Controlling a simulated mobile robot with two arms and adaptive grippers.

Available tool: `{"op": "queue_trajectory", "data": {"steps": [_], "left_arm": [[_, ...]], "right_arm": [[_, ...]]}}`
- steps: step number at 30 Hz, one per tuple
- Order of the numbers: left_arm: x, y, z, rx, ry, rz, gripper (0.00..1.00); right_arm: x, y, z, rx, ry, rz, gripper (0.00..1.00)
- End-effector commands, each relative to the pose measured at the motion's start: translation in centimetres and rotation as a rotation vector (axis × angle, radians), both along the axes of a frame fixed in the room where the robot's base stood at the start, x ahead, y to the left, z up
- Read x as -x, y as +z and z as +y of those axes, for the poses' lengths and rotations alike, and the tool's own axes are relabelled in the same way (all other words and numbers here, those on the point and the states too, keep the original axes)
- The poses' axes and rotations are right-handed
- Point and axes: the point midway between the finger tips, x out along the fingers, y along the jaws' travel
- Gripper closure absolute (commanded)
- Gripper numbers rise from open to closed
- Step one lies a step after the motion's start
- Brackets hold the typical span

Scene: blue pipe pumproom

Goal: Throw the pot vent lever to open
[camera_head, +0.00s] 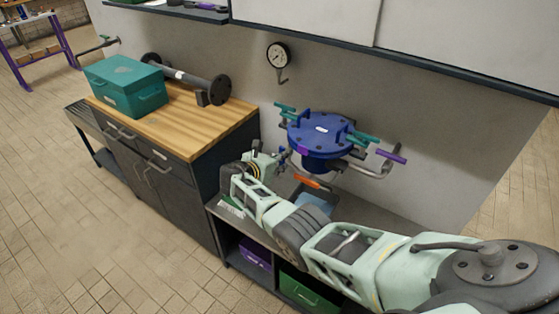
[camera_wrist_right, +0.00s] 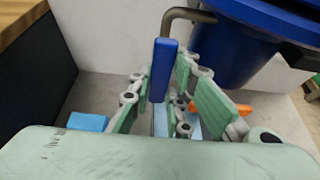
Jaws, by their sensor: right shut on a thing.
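The blue pot (camera_head: 322,143) stands on the low grey bench, its round lid bolted down with teal handles. A lever with a blue handle (camera_wrist_right: 163,70) hangs from a bent grey rod at the pot's left side. My right gripper (camera_head: 272,158) is at that side of the pot. In the right wrist view its green finger pads (camera_wrist_right: 162,82) are shut on the blue handle, one on each side. The handle points downward there. An orange handle (camera_head: 307,181) is low at the pot's front, apart from the fingers. My left gripper is out of view.
A purple-handled lever (camera_head: 391,156) sticks out right of the pot. A gauge (camera_head: 278,55) hangs on the wall behind. A wood-topped cabinet (camera_head: 190,132) with a teal toolbox (camera_head: 125,86) stands left. Purple (camera_head: 255,254) and green (camera_head: 308,289) boxes are under the bench.

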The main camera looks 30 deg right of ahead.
Motion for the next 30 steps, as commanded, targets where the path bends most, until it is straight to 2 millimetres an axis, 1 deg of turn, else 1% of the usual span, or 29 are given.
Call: {"op": "queue_trajectory", "data": {"steps": [15,16,21,22,30], "left_arm": [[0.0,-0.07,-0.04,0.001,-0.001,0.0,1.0],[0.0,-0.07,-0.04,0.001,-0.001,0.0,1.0],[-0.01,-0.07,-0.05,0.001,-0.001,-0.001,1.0],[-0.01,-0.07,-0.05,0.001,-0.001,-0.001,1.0],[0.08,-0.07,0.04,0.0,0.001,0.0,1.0]], "right_arm": [[0.05,0.0,-0.1,0.014,0.001,0.025,1.0],[0.05,0.0,-0.1,0.014,0.001,0.025,0.81],[0.03,-0.01,-0.07,0.012,0.001,0.024,0.66],[0.03,-0.01,-0.06,0.011,0.002,0.023,0.64],[0.0,0.01,0.02,0.01,0.002,0.021,0.64]]}}
